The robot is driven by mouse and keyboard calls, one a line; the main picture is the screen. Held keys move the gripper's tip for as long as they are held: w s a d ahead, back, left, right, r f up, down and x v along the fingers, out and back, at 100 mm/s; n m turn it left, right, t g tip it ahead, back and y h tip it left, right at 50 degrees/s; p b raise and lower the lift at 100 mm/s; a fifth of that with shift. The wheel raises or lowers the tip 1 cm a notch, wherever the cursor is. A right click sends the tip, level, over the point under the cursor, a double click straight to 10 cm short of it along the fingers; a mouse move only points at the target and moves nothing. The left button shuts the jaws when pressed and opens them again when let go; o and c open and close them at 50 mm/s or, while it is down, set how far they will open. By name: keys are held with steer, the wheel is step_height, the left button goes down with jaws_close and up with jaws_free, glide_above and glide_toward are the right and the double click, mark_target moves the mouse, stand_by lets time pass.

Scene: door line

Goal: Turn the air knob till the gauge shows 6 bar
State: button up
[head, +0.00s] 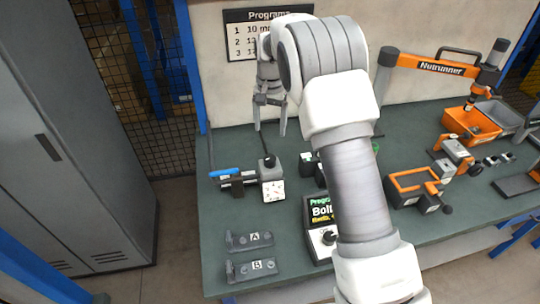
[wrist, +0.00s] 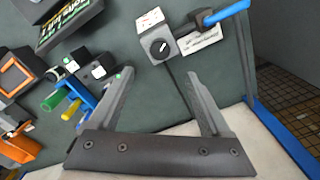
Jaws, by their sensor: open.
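The air unit is a grey block with a black round knob (head: 268,160) on top, at the left of the bench. The knob shows in the wrist view (wrist: 160,48) with a pale mark across it. A white square gauge face (head: 274,190) is on the block's near side; its reading is too small to tell. It is seen at a slant in the wrist view (wrist: 150,18). My gripper (head: 270,130) is open and empty, above and behind the knob. In the wrist view the fingertips (wrist: 158,75) point towards the knob, apart from it.
A blue-ended part (head: 223,172) sticks out left of the block. A black display box (head: 320,212) stands to the right, partly hidden by my arm. Two dark brackets, A (head: 254,238) and B (head: 257,266), lie in front. Orange fixtures (head: 412,184) stand farther right.

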mark_target(270, 157)
step_height(270, 157, down, 13)
steer(key=shift+r+p, duration=0.2)
steer(key=shift+p, duration=0.25)
jaws_close()
